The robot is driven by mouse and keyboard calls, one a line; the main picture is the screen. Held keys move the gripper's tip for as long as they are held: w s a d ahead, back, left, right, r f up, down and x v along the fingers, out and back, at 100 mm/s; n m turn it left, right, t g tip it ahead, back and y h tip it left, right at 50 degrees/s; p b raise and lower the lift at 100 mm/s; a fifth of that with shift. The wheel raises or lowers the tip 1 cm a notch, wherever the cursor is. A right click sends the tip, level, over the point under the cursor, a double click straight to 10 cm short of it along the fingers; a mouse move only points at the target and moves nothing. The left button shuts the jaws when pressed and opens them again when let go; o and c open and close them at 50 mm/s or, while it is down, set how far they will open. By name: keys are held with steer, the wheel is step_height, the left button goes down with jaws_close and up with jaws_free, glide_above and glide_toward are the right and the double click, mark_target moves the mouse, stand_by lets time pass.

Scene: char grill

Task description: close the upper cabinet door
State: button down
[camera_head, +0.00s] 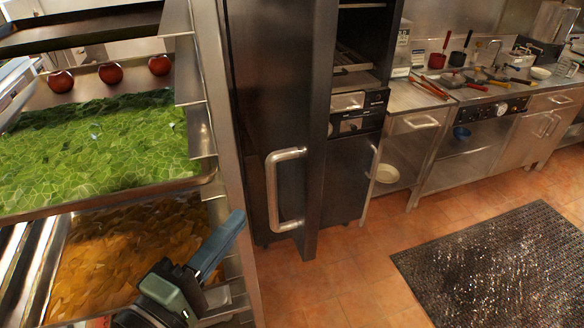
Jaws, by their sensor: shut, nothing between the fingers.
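A tall dark door (275,95) with a silver bar handle (286,190) stands in the middle of the head view. It appears swung open, its narrow edge facing me. Right behind it is a dark cabinet (369,45) with an open front and shelves or rails inside. I cannot tell for sure which panel is the upper cabinet door, and its hinges are hidden. My gripper (236,222) is at the lower left, in front of the tray rack, with its fingers shut and empty. It points up and right toward the handle and appears apart from it.
A metal rack (232,130) at left holds a tray of green leaves (100,150), a brown-filled tray (115,255) and red tomatoes (110,73). Steel counters (410,97) with utensils line the right back. A dark mat (500,260) lies on the open tiled floor.

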steer(key=p, duration=0.3)
glide_toward(301, 167)
steer(key=w, duration=0.4)
steer(key=shift+w+d+r+p, duration=0.1)
steer(key=shift+w+d+p, duration=0.35)
steer(key=shift+d+p, duration=0.25)
steer(key=shift+w+d, duration=0.2)
steer(key=shift+d, duration=0.35)
